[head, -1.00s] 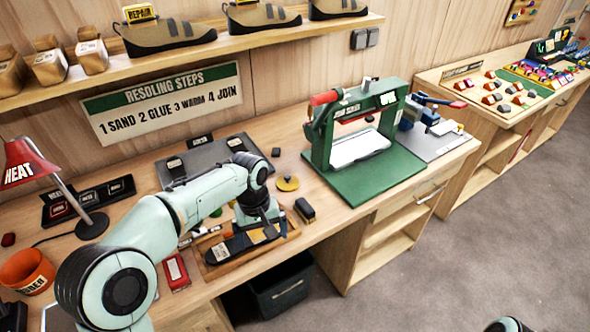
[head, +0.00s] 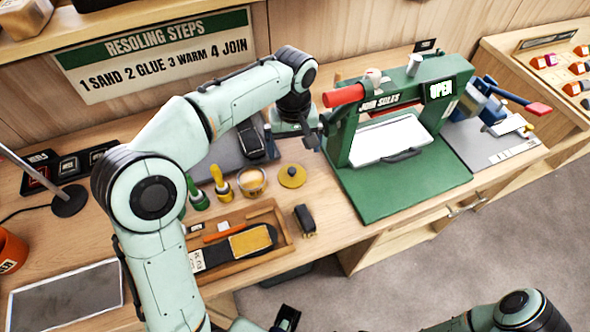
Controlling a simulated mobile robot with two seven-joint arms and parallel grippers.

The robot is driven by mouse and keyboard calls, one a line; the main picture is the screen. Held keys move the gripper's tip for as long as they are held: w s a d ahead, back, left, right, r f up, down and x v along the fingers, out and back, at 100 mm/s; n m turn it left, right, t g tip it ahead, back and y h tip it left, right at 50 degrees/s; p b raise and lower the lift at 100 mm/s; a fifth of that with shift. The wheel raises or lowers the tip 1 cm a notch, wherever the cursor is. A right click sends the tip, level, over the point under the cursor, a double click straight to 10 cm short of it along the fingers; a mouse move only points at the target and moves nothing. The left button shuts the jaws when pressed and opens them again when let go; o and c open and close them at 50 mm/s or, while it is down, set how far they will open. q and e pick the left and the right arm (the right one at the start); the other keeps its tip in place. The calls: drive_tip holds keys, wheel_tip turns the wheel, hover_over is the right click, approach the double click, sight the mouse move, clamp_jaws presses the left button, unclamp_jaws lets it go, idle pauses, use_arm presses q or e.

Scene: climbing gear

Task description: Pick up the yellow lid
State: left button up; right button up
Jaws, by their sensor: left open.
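The yellow lid (head: 292,176) is a flat disc with a small dark knob, lying on the wooden bench. It is just right of an open jar (head: 251,183) with tan contents. My left gripper (head: 293,146) points down above and behind the lid, apart from it, between a dark grey mat and the green press. It is open, and nothing shows between its fingers.
The green press (head: 390,198) stands close on the right. Yellow- and green-handled tools (head: 221,183) stand left of the jar. A wooden tray (head: 282,240) with a shoe sole and a small black block (head: 304,220) lie in front.

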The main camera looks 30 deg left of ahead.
sight(292, 170)
use_arm(q)
drive_tip(key=f, duration=0.5)
drive_tip(key=f+b, duration=0.1)
drive_tip(key=f, duration=0.4)
drive_tip(key=shift+a+f, duration=0.2)
drive_tip(key=shift+f, duration=0.1)
drive_tip(key=c, duration=0.9)
